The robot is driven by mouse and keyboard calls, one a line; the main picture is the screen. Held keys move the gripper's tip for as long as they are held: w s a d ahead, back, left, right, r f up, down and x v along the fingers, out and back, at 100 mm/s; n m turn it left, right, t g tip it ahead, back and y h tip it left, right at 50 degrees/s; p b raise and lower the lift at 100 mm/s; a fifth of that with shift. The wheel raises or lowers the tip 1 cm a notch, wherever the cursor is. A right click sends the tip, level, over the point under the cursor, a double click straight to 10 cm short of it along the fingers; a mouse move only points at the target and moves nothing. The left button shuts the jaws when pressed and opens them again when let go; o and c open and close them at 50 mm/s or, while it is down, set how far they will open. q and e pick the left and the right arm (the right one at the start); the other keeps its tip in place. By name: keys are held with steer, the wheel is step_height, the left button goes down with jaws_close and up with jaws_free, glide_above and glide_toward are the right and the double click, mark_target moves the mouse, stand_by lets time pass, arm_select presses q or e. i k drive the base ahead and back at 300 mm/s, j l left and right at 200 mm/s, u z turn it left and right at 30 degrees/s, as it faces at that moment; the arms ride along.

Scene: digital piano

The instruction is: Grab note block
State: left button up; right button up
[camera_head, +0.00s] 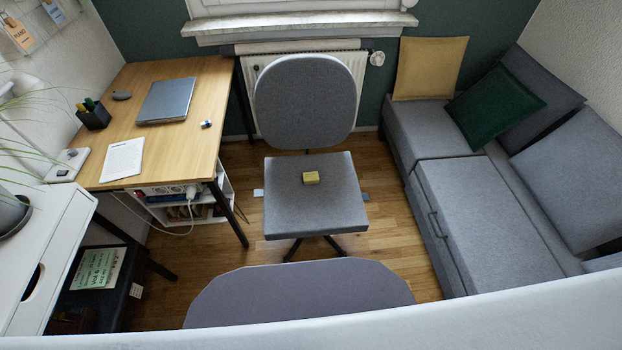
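A small yellow block (311,177), which looks like the note block, lies on the seat of the grey office chair (285,205), near the seat's middle. The chair stands on the wood floor with its backrest (305,100) toward the radiator. Neither of my grippers shows in the head view, so I cannot see whether they are open or shut.
A wooden desk (215,95) stands at the left with a closed laptop (166,101), a pen cup (93,115) and paper. A grey sofa (485,220) with cushions fills the right. Wood floor (395,235) is free between chair and sofa.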

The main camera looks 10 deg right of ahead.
mark_target(309, 178)
steer(key=l, duration=0.65)
steer(key=i+l, duration=0.1)
steer(key=l, duration=0.5)
steer(key=u, duration=0.05)
